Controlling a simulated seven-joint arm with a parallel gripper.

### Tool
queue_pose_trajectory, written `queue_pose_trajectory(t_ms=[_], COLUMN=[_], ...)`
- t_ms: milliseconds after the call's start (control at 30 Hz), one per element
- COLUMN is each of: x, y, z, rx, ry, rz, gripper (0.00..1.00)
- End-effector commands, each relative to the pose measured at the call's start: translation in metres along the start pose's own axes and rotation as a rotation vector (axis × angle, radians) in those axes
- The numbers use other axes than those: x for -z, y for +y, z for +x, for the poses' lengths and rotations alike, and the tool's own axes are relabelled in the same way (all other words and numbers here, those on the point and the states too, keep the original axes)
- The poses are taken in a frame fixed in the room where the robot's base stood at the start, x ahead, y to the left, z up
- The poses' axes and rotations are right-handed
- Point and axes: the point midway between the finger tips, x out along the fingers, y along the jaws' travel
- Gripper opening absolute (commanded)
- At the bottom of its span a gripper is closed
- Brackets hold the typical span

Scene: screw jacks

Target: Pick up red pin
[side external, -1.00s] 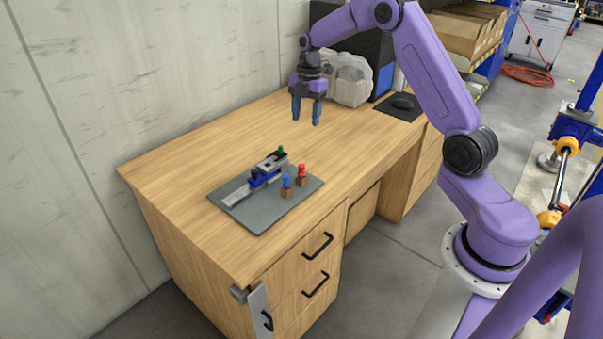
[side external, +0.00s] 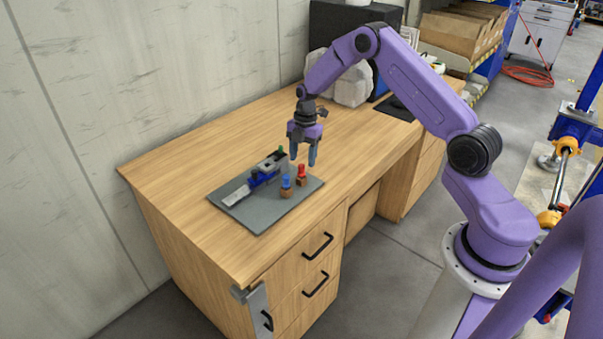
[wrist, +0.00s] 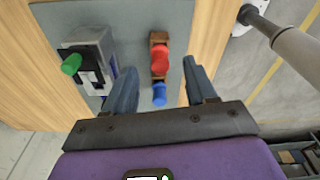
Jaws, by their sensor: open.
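The red pin (side external: 301,170) stands upright in a small brown block at the right part of the grey plate (side external: 259,215). In the wrist view the red pin (wrist: 161,58) shows ahead of the fingertips, roughly between their lines. A blue pin (side external: 286,181) stands in a brown block beside it, and it also shows between the fingers in the wrist view (wrist: 159,94). My gripper (side external: 302,161) points down with its fingers apart, just above and behind the red pin. Nothing is between the jaws in contact; the fingers also show in the wrist view (wrist: 160,75).
A grey and blue jack fixture (side external: 264,173) with a green pin (wrist: 71,64) lies on the plate, left of the pins. The wooden desk (side external: 190,170) is clear around the plate. A pale lumpy object (side external: 352,85) and a dark box stand at the back.

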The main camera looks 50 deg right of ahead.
Motion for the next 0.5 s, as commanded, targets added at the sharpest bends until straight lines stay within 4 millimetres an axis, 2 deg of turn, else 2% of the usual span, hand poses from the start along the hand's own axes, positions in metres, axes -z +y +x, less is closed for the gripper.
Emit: queue_pose_trajectory(t_ms=[100,233,500], x=[0.003,0.003,0.003], y=[-0.001,0.0,0.0], z=[0.019,0.033,0.039], rx=[0.003,0.001,0.0], ry=[0.001,0.001,0.0], rz=[0.001,0.0,0.0], gripper=[0.56,0.56,0.56])
